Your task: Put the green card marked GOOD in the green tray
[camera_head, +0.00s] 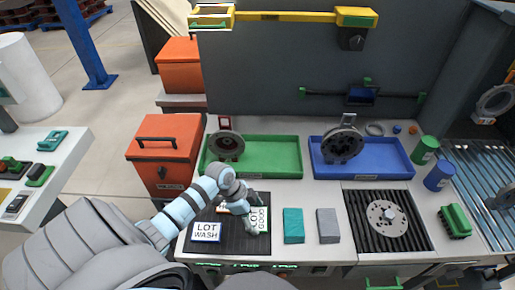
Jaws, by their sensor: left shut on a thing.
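The card with a green edge, marked LOT GOOD (260,221), is over the right part of a black mat (231,243). My left gripper (250,209) is shut on this card and partly covers it. Whether the card is clear of the mat is hard to tell. The green tray (279,155) lies behind the mat, with a dark round metal part (227,146) at its left end and its right part empty. My right gripper is not in view.
A LOT WASH card (206,232) lies on the mat's left side. A blue tray (385,157) with a round part (342,143) stands right of the green tray. Teal (293,226) and grey (328,226) blocks stand right of the mat. An orange box (165,151) stands left.

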